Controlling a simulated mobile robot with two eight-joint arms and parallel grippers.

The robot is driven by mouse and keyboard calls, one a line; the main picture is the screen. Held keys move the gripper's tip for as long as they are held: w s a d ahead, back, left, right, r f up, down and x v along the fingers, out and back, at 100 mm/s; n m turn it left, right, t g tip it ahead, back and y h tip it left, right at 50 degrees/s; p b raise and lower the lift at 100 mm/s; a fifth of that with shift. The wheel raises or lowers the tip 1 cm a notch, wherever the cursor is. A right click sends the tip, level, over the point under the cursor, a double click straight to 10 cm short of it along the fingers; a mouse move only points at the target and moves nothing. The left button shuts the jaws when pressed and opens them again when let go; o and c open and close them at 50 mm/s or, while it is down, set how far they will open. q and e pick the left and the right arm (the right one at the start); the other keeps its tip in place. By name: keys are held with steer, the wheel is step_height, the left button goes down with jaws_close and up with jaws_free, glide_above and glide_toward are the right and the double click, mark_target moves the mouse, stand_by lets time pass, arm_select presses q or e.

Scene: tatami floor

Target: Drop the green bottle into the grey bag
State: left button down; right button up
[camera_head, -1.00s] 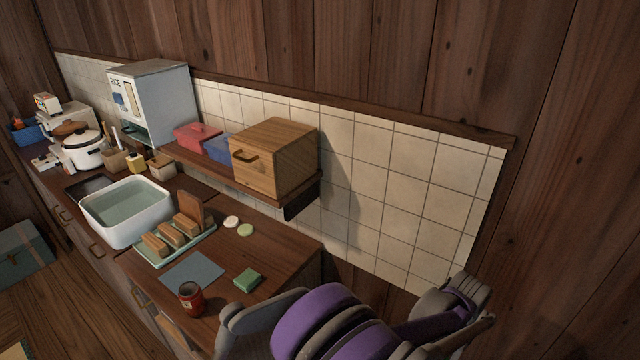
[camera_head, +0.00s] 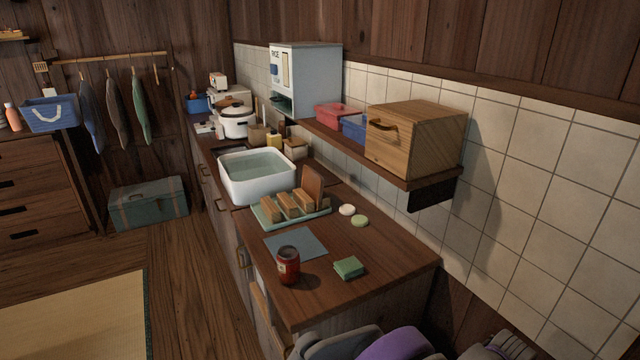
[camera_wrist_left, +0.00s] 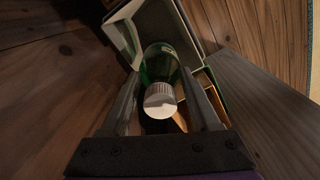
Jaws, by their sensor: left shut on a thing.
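In the left wrist view, a green bottle (camera_wrist_left: 158,62) with a white ribbed cap sits between the fingers of my left gripper (camera_wrist_left: 160,75), which is shut on it. The cap faces the camera. Behind the bottle is an open, pale box-like thing (camera_wrist_left: 190,22) with green edges; I cannot tell whether the bottle is inside it or above it. The bottle and left gripper do not show in the head view. My right gripper is not in view.
A counter holds a white basin (camera_head: 233,184), a red jar (camera_head: 287,266) and a green sponge (camera_head: 348,267). A wooden box (camera_head: 415,140) stands on the shelf above. A blue basket (camera_head: 48,117) tops the left drawers. A teal chest (camera_head: 148,204) is on the floor. Wooden floor lies open at left.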

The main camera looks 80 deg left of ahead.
arm_select(q)
steer(key=shift+f+b, duration=0.9)
steer(key=shift+f, duration=0.95)
steer(key=shift+c, duration=0.2)
jaws_free()
steer(key=shift+r, duration=0.1)
step_height(320, 180, up, 11)
steer(key=shift+f+p, duration=0.1)
steer(key=shift+p, duration=1.1)
